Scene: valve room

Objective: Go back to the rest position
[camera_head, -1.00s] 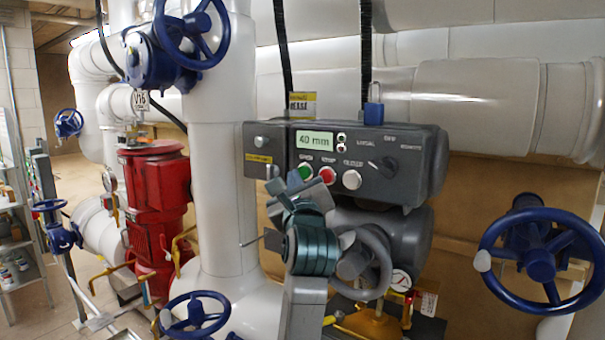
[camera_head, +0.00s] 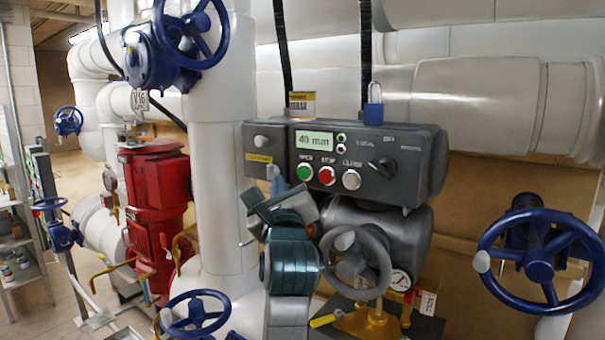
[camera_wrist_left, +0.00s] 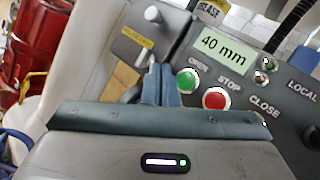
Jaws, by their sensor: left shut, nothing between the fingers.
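My left gripper (camera_head: 277,181) is in front of the lower left part of the grey control box (camera_head: 420,150). Its two blue fingers (camera_wrist_left: 159,82) are together with nothing between them. In the left wrist view the fingertips are left of the green OPEN button (camera_wrist_left: 187,81) and the red STOP button (camera_wrist_left: 215,98). The display (camera_head: 314,140) reads 40 mm. I cannot tell whether the fingers touch the box. My right gripper is not in view.
A grey handwheel (camera_head: 385,255) is close to the right of my left arm. A blue handwheel (camera_head: 540,262) stands at the right, another (camera_head: 196,315) low in front. A thick white pipe (camera_head: 217,150) rises left of the box. Floor shows at far left.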

